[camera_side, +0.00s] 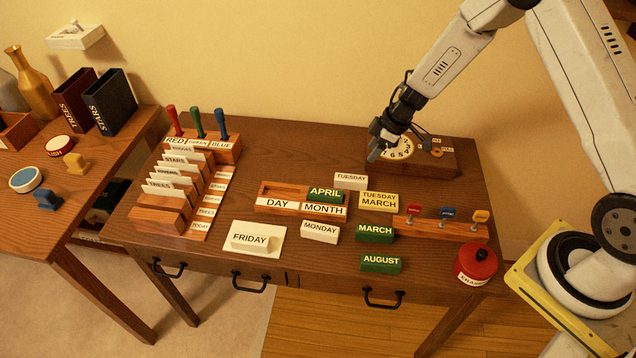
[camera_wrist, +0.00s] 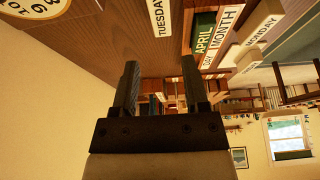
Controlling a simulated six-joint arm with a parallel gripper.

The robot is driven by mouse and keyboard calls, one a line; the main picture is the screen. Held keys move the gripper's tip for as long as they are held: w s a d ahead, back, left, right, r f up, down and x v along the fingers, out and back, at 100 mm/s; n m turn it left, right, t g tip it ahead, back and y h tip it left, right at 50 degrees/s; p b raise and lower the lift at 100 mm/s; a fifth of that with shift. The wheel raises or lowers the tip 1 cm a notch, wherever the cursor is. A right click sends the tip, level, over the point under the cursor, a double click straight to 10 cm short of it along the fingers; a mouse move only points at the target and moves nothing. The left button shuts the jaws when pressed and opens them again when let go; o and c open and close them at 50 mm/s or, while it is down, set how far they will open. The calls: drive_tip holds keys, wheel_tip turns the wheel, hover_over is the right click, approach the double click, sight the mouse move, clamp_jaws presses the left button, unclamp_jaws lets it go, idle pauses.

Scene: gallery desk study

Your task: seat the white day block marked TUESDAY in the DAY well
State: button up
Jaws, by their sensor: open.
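The white TUESDAY block (camera_side: 350,181) lies on the desk behind and right of the DAY/MONTH holder (camera_side: 300,207). It also shows at the top of the wrist view (camera_wrist: 158,18). The holder's DAY well (camera_side: 281,190) looks empty in the side view. The green APRIL block (camera_side: 325,194) sits in the MONTH well. My gripper (camera_side: 376,150) is raised behind and right of the TUESDAY block, in front of the clock dial. In the wrist view its two fingers (camera_wrist: 159,82) are apart with nothing held between them.
A wooden clock box (camera_side: 440,160) stands behind my gripper. A yellow TUESDAY MARCH card (camera_side: 379,201) is right of the TUESDAY block. White MONDAY (camera_side: 320,232), white FRIDAY on a pad (camera_side: 250,240), green MARCH (camera_side: 374,232) and green AUGUST (camera_side: 381,263) lie in front. A card rack (camera_side: 172,190) stands left.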

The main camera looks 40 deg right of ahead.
drive_tip(key=s+r+m+t+h, duration=0.3)
drive_tip(key=r+m, duration=0.2)
drive_tip(key=r, duration=0.6)
drive_tip(key=s+a+r+m+g, duration=0.1)
drive_tip(key=s+a+m, duration=0.1)
drive_tip(key=s, duration=0.6)
drive_tip(key=s+a+r+m+g, duration=0.2)
drive_tip(key=s, duration=0.6)
drive_tip(key=shift+s+a+r, duration=0.2)
drive_tip(key=shift+s+a, duration=0.15)
drive_tip(key=shift+o, duration=0.3)
drive_tip(key=shift+s+a+g, duration=0.15)
drive_tip(key=shift+s+g, duration=0.15)
drive_tip(key=shift+w, duration=0.15)
